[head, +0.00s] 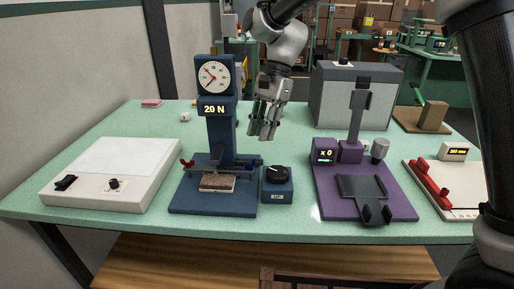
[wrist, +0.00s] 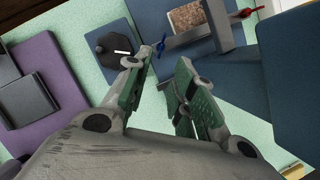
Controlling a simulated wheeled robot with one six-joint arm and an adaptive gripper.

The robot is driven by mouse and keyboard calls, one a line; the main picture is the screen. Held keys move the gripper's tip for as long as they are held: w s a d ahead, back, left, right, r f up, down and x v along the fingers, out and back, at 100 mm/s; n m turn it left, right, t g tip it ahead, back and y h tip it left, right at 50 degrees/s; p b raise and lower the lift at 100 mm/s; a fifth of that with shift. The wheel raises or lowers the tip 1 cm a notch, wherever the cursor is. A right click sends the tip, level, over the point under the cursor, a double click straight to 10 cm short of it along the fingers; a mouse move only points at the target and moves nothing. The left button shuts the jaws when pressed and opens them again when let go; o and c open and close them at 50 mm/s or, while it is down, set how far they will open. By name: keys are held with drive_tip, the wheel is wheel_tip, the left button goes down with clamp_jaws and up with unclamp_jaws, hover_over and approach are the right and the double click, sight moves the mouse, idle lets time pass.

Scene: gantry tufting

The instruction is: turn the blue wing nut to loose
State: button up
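The blue wing nut (wrist: 160,46) shows in the wrist view, at the end of the clamp bar on the navy force-gauge stand (head: 212,196). In the head view the blue wing nut (head: 257,162) is small, at the right side of that stand. My gripper (head: 263,132) is above and behind the stand's right side in the head view. In the wrist view my gripper (wrist: 156,66) has its two fingers apart with nothing between them. The wing nut appears just beyond the fingertips; I see no contact. A brown block (head: 217,183) lies in the clamp.
A red wing nut (head: 187,163) is at the clamp's left. A black knob (head: 276,174) on a navy box stands right of the stand. A purple stand (head: 330,205) is farther right, a white panel (head: 110,165) left. The stand's gauge column (head: 219,135) rises beside my gripper.

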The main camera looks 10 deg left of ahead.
drive_tip(key=v, duration=0.4)
drive_tip(key=shift+r, duration=0.2)
drive_tip(key=shift+d, duration=0.15)
